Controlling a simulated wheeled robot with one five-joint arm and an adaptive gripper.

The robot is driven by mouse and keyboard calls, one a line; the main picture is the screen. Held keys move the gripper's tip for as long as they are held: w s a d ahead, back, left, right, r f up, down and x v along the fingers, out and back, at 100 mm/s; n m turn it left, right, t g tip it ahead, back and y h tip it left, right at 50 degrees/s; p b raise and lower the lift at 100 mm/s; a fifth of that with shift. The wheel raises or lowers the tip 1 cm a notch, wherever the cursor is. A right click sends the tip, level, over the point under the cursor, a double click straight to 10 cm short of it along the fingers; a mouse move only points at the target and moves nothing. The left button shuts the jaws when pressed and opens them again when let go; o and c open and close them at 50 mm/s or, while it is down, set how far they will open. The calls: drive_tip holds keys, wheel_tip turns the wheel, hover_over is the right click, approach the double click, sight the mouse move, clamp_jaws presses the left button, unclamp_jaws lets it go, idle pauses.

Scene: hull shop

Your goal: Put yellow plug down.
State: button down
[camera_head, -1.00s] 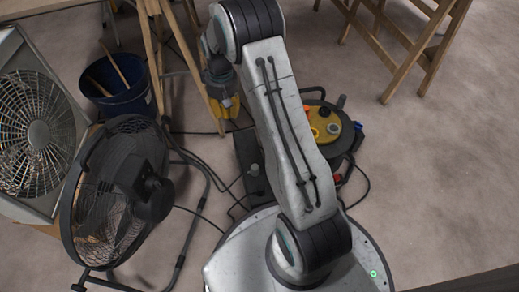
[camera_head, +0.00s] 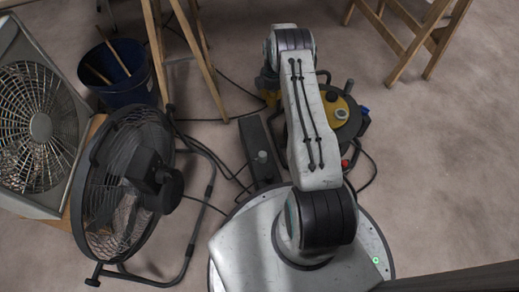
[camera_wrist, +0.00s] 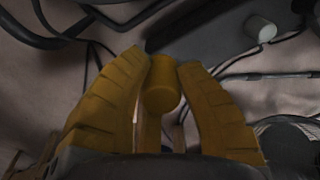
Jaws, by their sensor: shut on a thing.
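The yellow plug (camera_wrist: 161,88) is a short yellow cylinder, seen end-on in the wrist view. My gripper (camera_wrist: 162,66) has two ribbed yellow fingers, one on each side of the plug, and is shut on it. The floor shows behind it, with cables. In the head view my arm mostly hides the gripper, and the plug cannot be made out there. Whether the plug touches anything below cannot be told.
A dark box (camera_head: 255,138) with a grey knob lies left of my arm. A yellow-topped cable reel (camera_head: 347,112) is partly behind it. A black fan (camera_head: 120,185), box fan (camera_head: 35,120) and blue bucket (camera_head: 130,90) stand left.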

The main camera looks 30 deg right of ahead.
drive_tip(key=n, duration=0.1)
drive_tip(key=d+f+n, duration=0.1)
drive_tip(key=n, duration=0.1)
drive_tip(key=shift+w+d+f+n, duration=0.2)
drive_tip(key=shift+w+d+n, duration=0.05)
drive_tip(key=shift+w+n, duration=0.1)
drive_tip(key=n, duration=0.2)
drive_tip(key=n+b, duration=0.2)
drive_tip(key=n, duration=0.4)
hover_over(253, 129)
wheel_tip(253, 129, down, 8)
drive_tip(key=shift+f, duration=0.15)
drive_tip(key=shift+n, duration=0.25)
drive_tip(key=shift+f+b, duration=1.3)
drive_tip(key=shift+f, duration=0.7)
drive_tip(key=shift+f, duration=0.15)
drive_tip(key=shift+f, duration=0.15)
drive_tip(key=c, duration=1)
unclamp_jaws()
